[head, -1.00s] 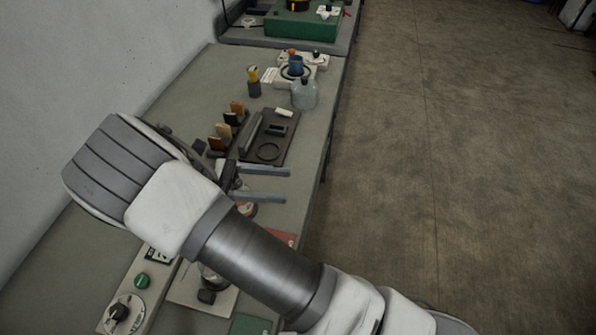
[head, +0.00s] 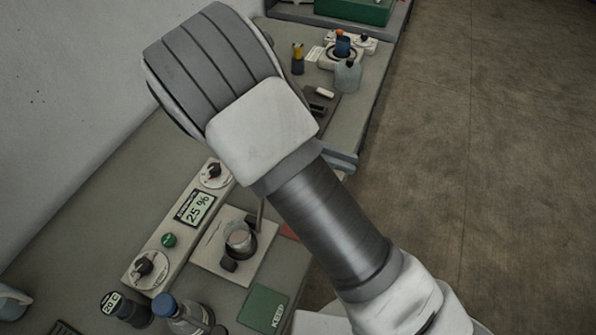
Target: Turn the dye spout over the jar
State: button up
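A small round clear or metallic vessel (head: 238,240), perhaps the jar, stands on a pale square plate (head: 207,262) in the lower middle of the head view. A thin dark upright piece (head: 261,213) rises at its right edge; I cannot tell whether it is the dye spout. A small dark block (head: 229,266) sits in front of the vessel. My arm crosses the view above and right of the plate. My gripper is mostly hidden behind my arm; only a grey-blue bar (head: 343,160), apparently a finger, shows at the bench edge. Its opening cannot be judged.
A control strip with a 25 % display (head: 195,207), knobs and a green button (head: 169,240) runs left of the plate. Bottles (head: 180,315) and a green KEEP card (head: 264,309) are at the front. Floor is clear on the right.

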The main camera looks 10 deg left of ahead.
jog(key=f+y, duration=0.1)
jog(key=y, duration=0.1)
jog(key=s+f+g+y+b, duration=0.1)
jog(key=y, duration=0.1)
jog(key=s+d+f+g+y+b, duration=0.1)
jog(key=y, duration=0.1)
jog(key=shift+s+d+f+n, duration=0.1)
jog(key=shift+f+n, duration=0.2)
jog(key=shift+f, duration=0.05)
grip_shut()
jog(key=a+r+n+t+y+b, duration=0.1)
jog(key=a+r+t+y+b, duration=0.5)
jog(key=y, duration=0.8)
jog(key=a+f+g, duration=0.1)
jog(key=a+f, duration=0.7)
jog(key=f, duration=0.4)
jog(key=shift+p, duration=0.4)
jog(key=shift+a, duration=0.1)
